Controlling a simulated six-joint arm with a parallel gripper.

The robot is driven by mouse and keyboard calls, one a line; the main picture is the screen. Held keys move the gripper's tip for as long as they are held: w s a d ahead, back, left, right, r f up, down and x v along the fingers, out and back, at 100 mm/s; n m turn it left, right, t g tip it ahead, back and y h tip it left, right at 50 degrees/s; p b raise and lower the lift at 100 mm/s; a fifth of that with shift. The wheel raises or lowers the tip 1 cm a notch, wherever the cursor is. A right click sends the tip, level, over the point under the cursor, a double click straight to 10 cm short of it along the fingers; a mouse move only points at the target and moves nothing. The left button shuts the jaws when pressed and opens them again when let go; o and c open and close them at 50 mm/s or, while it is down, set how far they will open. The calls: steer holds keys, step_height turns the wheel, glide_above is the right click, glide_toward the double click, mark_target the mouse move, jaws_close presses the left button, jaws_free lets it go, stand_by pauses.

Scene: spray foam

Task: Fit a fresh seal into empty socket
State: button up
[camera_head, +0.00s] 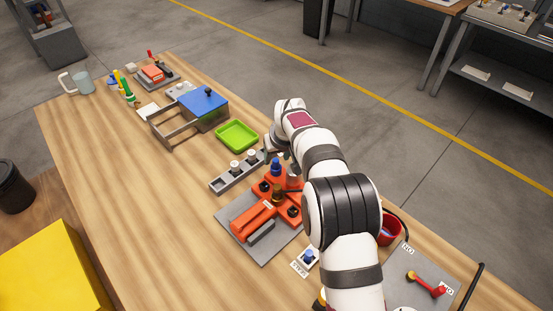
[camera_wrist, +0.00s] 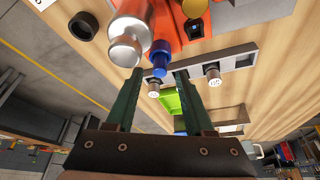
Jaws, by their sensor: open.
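My gripper (camera_wrist: 158,74) is open, its two dark green fingers apart with nothing clamped between them. In the head view my gripper (camera_head: 277,150) is by the right end of a grey rack (camera_head: 219,184) beside the orange fixture (camera_head: 262,216). Two small silver-and-white capped pieces (camera_head: 236,167) stand in the rack. The wrist view shows one such piece (camera_wrist: 153,89) between the fingers, farther off, and another (camera_wrist: 212,74) right of them. A dark square opening (camera_wrist: 244,61) shows in the rack. A blue-capped part (camera_wrist: 160,55) and a silver cylinder (camera_wrist: 130,35) are close to the fingertips. I cannot tell which piece is the seal.
A green tray (camera_head: 237,124) and a blue-lidded box (camera_head: 204,108) stand behind the rack. A red cup (camera_head: 389,232) and a grey plate with a red lever (camera_head: 426,284) are right of my arm. The table's left front is clear.

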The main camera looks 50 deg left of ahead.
steer(key=v, duration=0.9)
steer(key=d+r+m+h, duration=0.1)
steer(key=d+r+m, duration=0.25)
steer(key=d, duration=0.75)
steer(key=d+r+m+h, duration=0.1)
steer(key=d+r+m, duration=0.25)
steer(key=d, duration=0.85)
steer(key=s+d+m+g, duration=0.1)
steer(key=s+d+m, duration=0.2)
steer(key=s+d, duration=0.35)
steer(key=s+d+m, duration=0.4)
steer(key=d, duration=0.6)
steer(key=s+d+f+m, duration=0.1)
steer(key=s+d+m, duration=0.1)
steer(key=s, duration=0.3)
steer(key=s+d+f+m+g, duration=0.1)
steer(key=s+d+f+m, duration=0.1)
steer(key=s, duration=0.3)
steer(key=shift+s+d+f, duration=0.2)
steer(key=shift+s+f, duration=0.05)
